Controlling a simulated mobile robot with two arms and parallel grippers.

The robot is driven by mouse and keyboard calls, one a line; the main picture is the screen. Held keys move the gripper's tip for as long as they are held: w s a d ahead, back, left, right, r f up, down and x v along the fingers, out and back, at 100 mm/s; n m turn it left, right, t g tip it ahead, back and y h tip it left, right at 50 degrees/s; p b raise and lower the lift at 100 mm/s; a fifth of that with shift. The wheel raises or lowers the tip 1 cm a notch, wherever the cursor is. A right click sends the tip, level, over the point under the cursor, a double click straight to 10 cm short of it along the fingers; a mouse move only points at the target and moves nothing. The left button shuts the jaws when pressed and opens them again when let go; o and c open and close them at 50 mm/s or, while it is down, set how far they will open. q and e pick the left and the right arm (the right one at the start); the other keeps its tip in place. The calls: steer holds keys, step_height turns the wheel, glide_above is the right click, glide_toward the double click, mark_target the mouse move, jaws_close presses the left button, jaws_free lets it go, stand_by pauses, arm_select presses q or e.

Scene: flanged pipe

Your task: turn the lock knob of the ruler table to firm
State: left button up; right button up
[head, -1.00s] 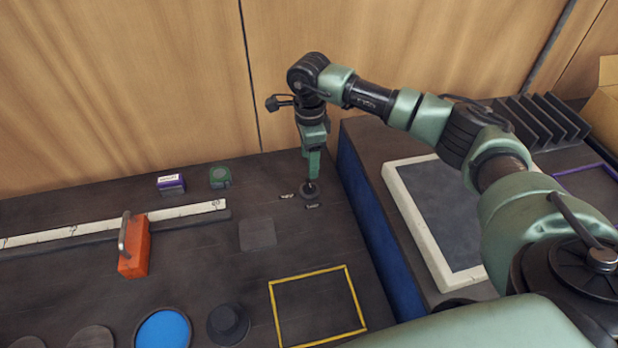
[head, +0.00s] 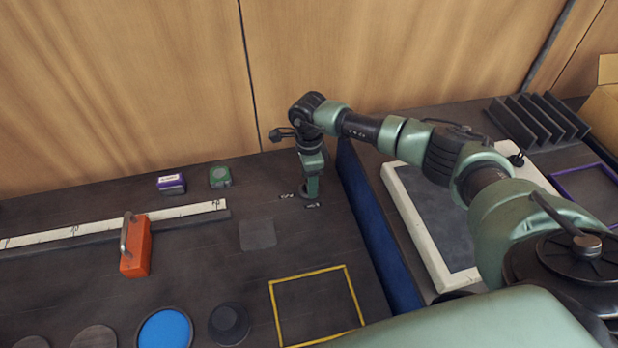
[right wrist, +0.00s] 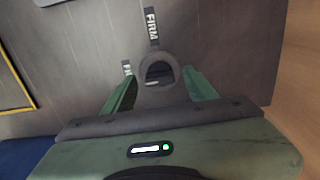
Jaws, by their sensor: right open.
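The lock knob (right wrist: 158,62) is dark and round and stands on the dark table. In the right wrist view it lies between the fingertips of my right gripper (right wrist: 160,88), which is open with one green finger on each side. I cannot tell whether the fingers touch it. A "FIRM" label (right wrist: 152,26) lies beyond the knob, and a second label (right wrist: 127,69), partly hidden, is to its left. In the head view my right gripper (head: 311,190) points down over the knob and hides most of it. My left gripper is not in view.
A long white ruler (head: 160,218) lies to the left, with an orange block with a handle (head: 137,250) against it. A purple box (head: 171,184) and a green item (head: 220,177) stand behind. A yellow frame (head: 272,310) is in front. A blue-sided raised surface (head: 375,235) borders the right.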

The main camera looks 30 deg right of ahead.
jaws_close()
steer(key=shift+m, duration=0.4)
steer(key=m+b, duration=0.2)
steer(key=m, duration=0.1)
steer(key=m+b, duration=0.1)
steer(key=m, duration=0.3)
steer(key=shift+b, duration=0.35)
steer(key=m+b, duration=0.1)
steer(key=m, duration=0.9)
steer(key=shift+b, duration=0.4)
steer(key=shift+m, duration=0.3)
